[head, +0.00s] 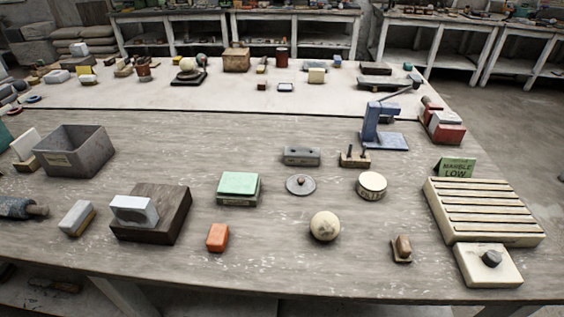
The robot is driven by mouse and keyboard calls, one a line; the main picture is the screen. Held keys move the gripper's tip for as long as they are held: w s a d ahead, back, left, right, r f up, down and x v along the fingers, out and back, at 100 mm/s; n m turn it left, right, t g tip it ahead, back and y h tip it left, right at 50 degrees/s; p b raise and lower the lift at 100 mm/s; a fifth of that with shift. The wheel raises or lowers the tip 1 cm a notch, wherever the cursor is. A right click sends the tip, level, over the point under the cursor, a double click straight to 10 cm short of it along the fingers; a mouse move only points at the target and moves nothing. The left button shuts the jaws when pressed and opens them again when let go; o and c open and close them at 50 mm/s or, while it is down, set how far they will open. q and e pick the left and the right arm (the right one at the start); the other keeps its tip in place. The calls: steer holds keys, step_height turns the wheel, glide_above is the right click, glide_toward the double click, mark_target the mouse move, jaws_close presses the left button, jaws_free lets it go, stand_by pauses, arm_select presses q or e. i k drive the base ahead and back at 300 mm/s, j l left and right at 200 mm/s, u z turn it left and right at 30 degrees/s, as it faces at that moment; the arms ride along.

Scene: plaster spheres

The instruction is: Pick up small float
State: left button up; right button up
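I cannot tell for sure which piece is the small float. A small wooden piece with an upright block on a thin base (402,249) stands near the front right of the table. A cream square block with a dark knob (480,272) lies to its right, at the front edge. A round grey disc with a small brown knob (300,185) lies mid-table. None of these is covered by anything. Neither of my grippers shows in the head view.
A pale sphere (325,226) and an orange block (218,237) sit near the front. A slatted cream rack (484,211) fills the right side. A grey open bin (74,151) and a dark wooden block (152,214) stand left. Bare tabletop lies between sphere and wooden piece.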

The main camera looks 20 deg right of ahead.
mark_target(401, 248)
steer(key=k+l+z, duration=0.1)
steer(key=z, duration=0.35)
steer(key=l+z, duration=0.2)
steer(key=z, duration=0.25)
steer(key=k+l+z, duration=0.1)
steer(key=z, duration=0.35)
steer(key=j+u, duration=0.15)
steer(key=u, duration=0.35)
steer(key=k, duration=0.05)
